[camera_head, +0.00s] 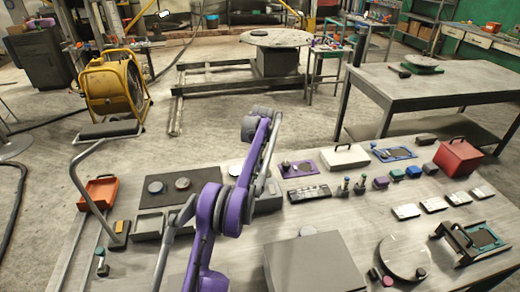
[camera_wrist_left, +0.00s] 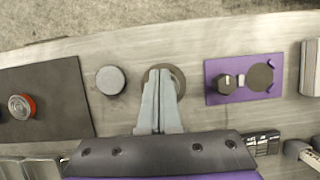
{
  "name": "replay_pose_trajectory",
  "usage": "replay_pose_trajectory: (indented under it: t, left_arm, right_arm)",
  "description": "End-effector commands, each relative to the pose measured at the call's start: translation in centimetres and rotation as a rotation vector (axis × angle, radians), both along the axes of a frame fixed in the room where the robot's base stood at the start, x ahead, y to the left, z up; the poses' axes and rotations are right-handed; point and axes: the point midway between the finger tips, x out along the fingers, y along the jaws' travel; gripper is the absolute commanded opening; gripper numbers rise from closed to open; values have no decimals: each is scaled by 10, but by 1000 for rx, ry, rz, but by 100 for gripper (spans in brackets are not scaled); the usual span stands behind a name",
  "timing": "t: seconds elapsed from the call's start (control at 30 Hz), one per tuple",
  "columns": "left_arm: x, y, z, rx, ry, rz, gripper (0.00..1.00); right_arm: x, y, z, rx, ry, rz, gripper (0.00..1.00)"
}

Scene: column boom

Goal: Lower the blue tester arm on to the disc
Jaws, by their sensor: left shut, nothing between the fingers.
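A blue-edged plate (camera_head: 393,153) lies at the back right of the bench in the head view, with a small dark part and a disc on it. I cannot make out a raised or lowered arm on it. My left gripper (camera_wrist_left: 159,75) is shut and empty in the wrist view. Its fingertips overlap a round grey-brown disc (camera_wrist_left: 177,77); I cannot tell whether they touch it. A purple plate (camera_wrist_left: 222,93) with a dark knob and a disc lies right of the gripper; it also shows in the head view (camera_head: 298,168). My right gripper is out of view.
A pale grey disc (camera_wrist_left: 110,80) lies left of the gripper, beside a dark mat (camera_wrist_left: 60,85). A white box (camera_head: 330,156) and a red box (camera_head: 458,157) stand along the back. A large grey box (camera_head: 315,265) stands at the front. A teal-plated frame (camera_head: 485,237) is at far right.

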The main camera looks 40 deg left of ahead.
Motion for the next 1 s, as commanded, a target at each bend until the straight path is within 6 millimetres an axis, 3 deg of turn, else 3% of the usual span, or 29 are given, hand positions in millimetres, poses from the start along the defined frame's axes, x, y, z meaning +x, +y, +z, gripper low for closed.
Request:
replay_pose_trajectory:
  t: [0.6, 0.77, 1.0]
  left_arm:
    - [-1, -1, 3, 1, -1, 0, 0]
    - [-7, -7, 24, 1, -1, 0, 0]
    - [-20, -20, 70, 0, -1, 1, 0]
  right_arm:
    - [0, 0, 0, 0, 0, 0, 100]
    - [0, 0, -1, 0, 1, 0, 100]
    - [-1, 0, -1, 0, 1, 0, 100]
